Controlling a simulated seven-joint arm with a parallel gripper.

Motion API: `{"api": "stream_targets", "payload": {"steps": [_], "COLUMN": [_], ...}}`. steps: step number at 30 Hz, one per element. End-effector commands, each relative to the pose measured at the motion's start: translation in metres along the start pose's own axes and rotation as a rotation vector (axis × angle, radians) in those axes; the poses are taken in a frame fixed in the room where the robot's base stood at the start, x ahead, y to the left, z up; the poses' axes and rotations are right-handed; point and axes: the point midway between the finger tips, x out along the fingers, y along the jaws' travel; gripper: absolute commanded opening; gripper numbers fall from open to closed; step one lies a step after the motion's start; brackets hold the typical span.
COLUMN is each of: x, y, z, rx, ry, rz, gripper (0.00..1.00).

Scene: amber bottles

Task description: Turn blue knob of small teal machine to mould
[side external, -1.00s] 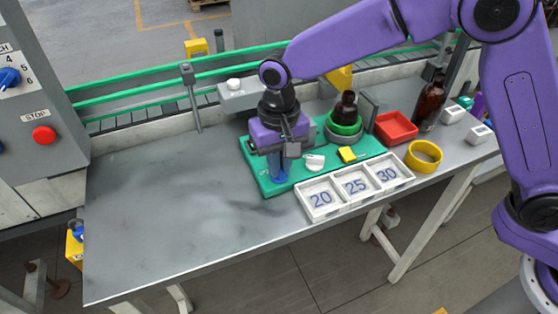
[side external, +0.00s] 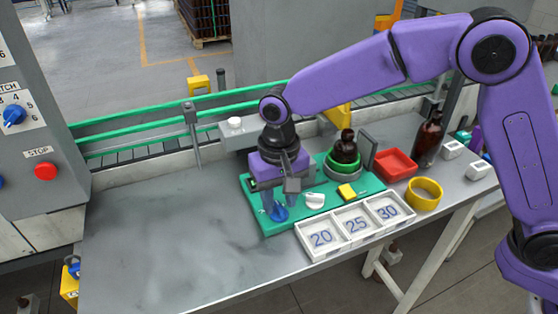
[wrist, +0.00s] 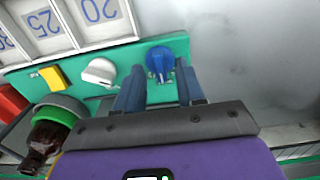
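The small teal machine (side external: 315,222) lies flat on the grey bench, with a blue knob (side external: 280,213) at its front left corner. In the wrist view the blue knob (wrist: 160,62) has a raised grip bar; the markings around it are too small to read. My gripper (side external: 280,198) points down just over the knob. In the wrist view my gripper (wrist: 161,78) is open, its two bluish fingers apart, with the knob showing between and beyond the fingertips and gaps on both sides. A white knob (side external: 315,201) and a yellow block (side external: 347,190) sit to the right on the machine.
A white tray (side external: 338,246) marked 20, 25, 30 lies in front. An amber bottle (side external: 345,148) stands in a green ring at the machine's back. A red bin (side external: 396,164), a yellow ring (side external: 424,194) and another bottle (side external: 428,138) are right. The bench's left is clear.

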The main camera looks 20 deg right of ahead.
Motion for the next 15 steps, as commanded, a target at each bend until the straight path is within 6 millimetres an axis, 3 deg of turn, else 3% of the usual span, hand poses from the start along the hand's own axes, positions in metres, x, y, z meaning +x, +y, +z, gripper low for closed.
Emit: {"api": "stream_targets", "payload": {"steps": [15], "x": [-0.105], "y": [-0.001], "z": [0.0], "rx": [-0.001], "ry": [0.005], "rz": [-0.005], "gripper": [0.38]}}
